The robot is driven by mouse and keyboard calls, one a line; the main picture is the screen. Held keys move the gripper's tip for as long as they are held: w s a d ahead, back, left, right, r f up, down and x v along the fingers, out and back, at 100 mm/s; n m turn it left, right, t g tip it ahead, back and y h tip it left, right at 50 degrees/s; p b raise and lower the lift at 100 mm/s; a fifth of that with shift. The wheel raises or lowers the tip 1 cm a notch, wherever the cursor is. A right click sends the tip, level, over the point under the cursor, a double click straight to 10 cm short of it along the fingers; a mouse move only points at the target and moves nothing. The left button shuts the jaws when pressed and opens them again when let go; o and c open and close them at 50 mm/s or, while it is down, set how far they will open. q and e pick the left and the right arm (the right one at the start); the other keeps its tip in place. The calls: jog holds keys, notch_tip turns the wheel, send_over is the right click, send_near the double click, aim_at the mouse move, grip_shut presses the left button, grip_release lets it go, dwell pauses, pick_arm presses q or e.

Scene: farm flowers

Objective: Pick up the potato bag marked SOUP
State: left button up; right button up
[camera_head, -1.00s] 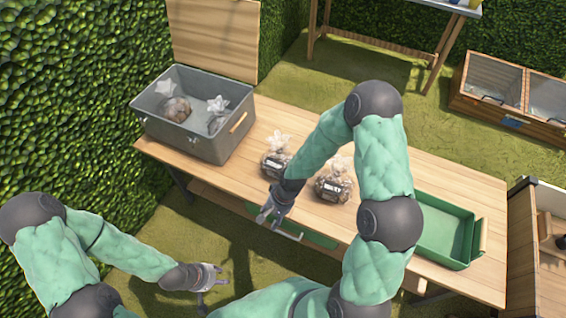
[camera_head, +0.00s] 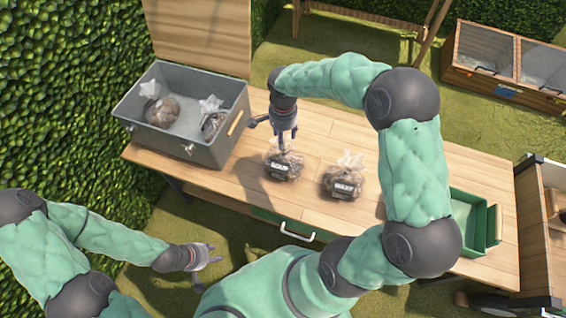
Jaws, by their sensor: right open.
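Two clear potato bags with dark labels stand on the wooden table (camera_head: 225,183). One bag (camera_head: 284,164) is left of centre; the other bag (camera_head: 344,180) stands to its right. The labels are too small to read surely, so I cannot tell which is marked SOUP. My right gripper (camera_head: 270,137) points down, open, just above and behind the left bag's top. Whether a finger touches it is unclear. My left gripper (camera_head: 207,259) looks open and empty, in front of the table's front edge.
A grey metal box (camera_head: 190,152) with more bags (camera_head: 162,111) inside stands at the table's left end. A green tray (camera_head: 469,238) lies at the right end, partly hidden by my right arm. A hedge (camera_head: 60,110) borders the left.

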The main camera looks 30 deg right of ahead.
aim_at(284, 150)
notch_tip(284, 150, down, 4)
jog(key=shift+f+b, duration=0.1)
jog(key=shift+b, duration=0.45)
jog(key=f, duration=0.1)
jog(key=f+b, duration=0.1)
jog(key=f, duration=0.1)
jog(key=f+b, duration=0.1)
jog(key=f, duration=0.1)
jog(key=shift+w+d, duration=0.15)
jog(key=shift+d, duration=0.1)
jog(key=shift+r, duration=0.15)
grip_shut()
